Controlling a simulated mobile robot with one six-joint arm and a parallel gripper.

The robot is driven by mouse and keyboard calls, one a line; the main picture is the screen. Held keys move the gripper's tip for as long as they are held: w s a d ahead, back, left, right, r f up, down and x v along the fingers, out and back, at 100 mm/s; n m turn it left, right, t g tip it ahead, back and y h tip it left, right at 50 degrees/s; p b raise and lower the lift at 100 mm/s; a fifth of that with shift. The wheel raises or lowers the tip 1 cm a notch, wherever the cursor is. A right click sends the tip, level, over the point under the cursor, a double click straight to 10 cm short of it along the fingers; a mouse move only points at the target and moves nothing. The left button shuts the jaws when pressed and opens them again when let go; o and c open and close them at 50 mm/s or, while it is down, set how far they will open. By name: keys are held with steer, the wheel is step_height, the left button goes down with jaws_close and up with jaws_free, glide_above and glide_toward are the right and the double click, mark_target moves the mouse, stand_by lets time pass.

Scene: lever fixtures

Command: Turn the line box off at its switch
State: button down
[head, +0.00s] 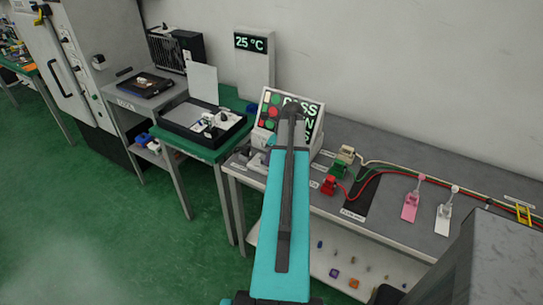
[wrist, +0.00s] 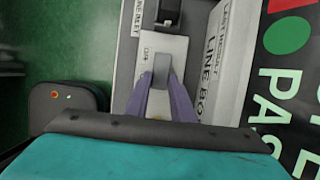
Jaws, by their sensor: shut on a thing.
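The line box (wrist: 210,75) shows in the wrist view as a grey housing with a label reading "LINE BO…", partly cut off. On its pale plate stands a small grey switch lever (wrist: 162,66). My gripper (wrist: 162,78) has its two purple fingers shut on this lever, one on each side. Small lettering beside the lever is too blurred to read surely. In the head view my teal arm reaches to the bench and hides the fingertips and the lever.
A panel with green and red buttons and a "PASS" display (head: 312,115) stands right by my arm. Red plug (head: 328,186), green plug (head: 338,170) and cables lie to the right on the bench. A black tray (head: 192,125) sits on the left table.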

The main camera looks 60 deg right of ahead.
steer(key=shift+w+r+g+p, duration=0.15)
steer(key=shift+w+g+p, duration=0.15)
steer(key=shift+g+p, duration=0.35)
steer(key=shift+w+r+g+p, duration=0.15)
steer(key=shift+w+g+p, duration=0.1)
steer(key=shift+g+p, duration=0.4)
steer(key=shift+w+g+p, duration=0.2)
steer(key=shift+g+p, duration=0.1)
steer(key=shift+g, duration=0.6)
steer(key=c, duration=1.5)
jaws_free()
steer(key=shift+r, duration=0.1)
steer(key=shift+w+r+b, duration=0.15)
steer(key=shift+r+b, duration=0.8)
steer(key=shift+r, duration=2.45)
steer(key=shift+w+r+b, duration=0.1)
steer(key=shift+r+b, duration=0.8)
steer(key=shift+r, duration=2.5)
